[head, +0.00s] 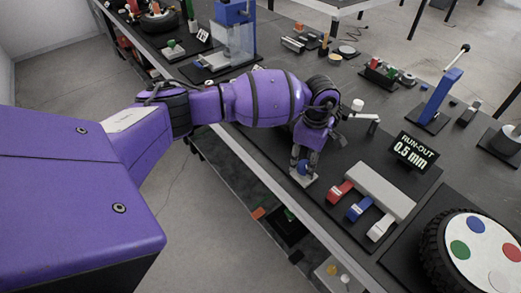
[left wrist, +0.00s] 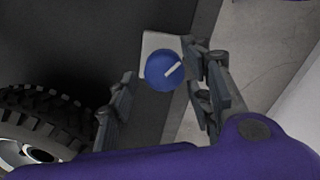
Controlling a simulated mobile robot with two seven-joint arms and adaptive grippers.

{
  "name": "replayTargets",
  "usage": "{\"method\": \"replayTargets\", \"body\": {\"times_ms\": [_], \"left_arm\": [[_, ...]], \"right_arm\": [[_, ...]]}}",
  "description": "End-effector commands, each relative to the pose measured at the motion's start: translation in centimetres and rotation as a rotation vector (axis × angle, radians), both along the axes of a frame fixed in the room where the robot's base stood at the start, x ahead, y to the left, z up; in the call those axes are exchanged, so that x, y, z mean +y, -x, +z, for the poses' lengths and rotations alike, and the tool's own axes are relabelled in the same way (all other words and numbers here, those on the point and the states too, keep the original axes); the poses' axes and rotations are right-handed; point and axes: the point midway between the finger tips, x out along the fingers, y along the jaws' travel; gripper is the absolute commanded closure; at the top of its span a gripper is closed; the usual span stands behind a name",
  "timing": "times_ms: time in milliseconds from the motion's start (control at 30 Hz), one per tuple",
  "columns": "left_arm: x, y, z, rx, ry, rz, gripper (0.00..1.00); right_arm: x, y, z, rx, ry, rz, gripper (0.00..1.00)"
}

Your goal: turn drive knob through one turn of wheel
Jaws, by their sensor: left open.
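The drive knob is a round blue knob with a white line on its top. In the left wrist view the knob (left wrist: 158,72) sits on a pale square base (left wrist: 152,42), its line pointing to the upper right. In the head view it shows small as a blue spot (head: 303,169) under my left gripper (head: 305,160). In the left wrist view my left gripper (left wrist: 162,70) is open, with one finger on each side of the knob; contact cannot be told. A black-tyred wheel (left wrist: 40,118) is partly seen at the lower left. My right gripper is out of view.
A run-out display (head: 412,151) reads 0.5 mm. Red, blue and white blocks (head: 358,208) lie by a grey bar (head: 385,190). A large tyre with coloured discs (head: 475,250) is at the lower right. The bench's front edge runs close to the knob.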

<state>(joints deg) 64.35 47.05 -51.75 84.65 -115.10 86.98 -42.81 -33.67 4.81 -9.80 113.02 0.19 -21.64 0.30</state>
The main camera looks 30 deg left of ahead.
Motion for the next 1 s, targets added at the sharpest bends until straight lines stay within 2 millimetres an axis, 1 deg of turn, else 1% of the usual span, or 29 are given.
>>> {"method": "replayTargets", "body": {"times_ms": [267,300,600,700,867,1000], "left_arm": [[-0.09,-0.08,-0.2,-0.002,0.001,-0.001,0.53],[-0.09,-0.08,-0.19,-0.002,0.001,-0.001,0.55],[-0.07,-0.18,-0.08,-0.005,0.001,-0.001,0.94],[-0.04,-0.23,0.0,-0.006,0.001,0.009,0.95],[0.02,-0.28,0.11,-0.008,0.0,0.073,0.95],[0.02,-0.31,0.07,-0.008,0.001,0.075,0.95]], "right_arm": [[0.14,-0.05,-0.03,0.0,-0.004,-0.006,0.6],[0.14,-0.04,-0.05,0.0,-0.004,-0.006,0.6],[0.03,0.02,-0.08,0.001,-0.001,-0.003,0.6],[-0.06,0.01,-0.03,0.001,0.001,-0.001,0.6],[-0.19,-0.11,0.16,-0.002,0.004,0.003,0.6],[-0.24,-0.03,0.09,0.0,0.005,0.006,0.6]]}}
